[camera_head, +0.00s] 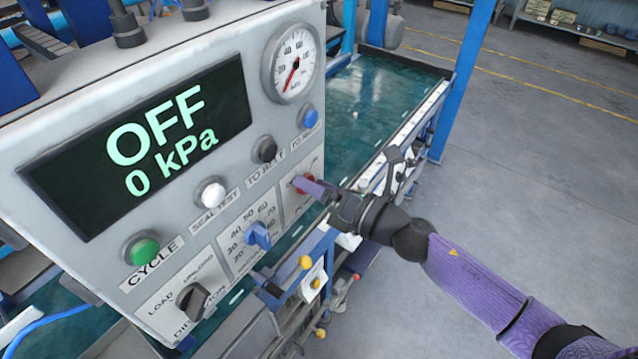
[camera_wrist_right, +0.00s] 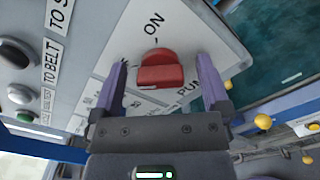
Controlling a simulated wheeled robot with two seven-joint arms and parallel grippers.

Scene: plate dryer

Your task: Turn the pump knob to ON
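The red pump knob (camera_wrist_right: 158,72) sits on a white label plate marked "ON" and, partly hidden, "PUMP". In the head view the knob (camera_head: 302,184) is mostly covered by my right gripper (camera_head: 312,187). In the right wrist view my right gripper (camera_wrist_right: 160,80) is open, with one purple finger on each side of the knob and gaps between fingers and knob. The display (camera_head: 150,145) reads OFF and 0 kPa. My left gripper is not in view.
The panel also carries a green button (camera_head: 143,252), a white button (camera_head: 212,194), a black button (camera_head: 265,151), a blue button (camera_head: 308,118), a blue selector (camera_head: 258,235), a black selector (camera_head: 192,299) and a gauge (camera_head: 292,64). Open floor lies at right.

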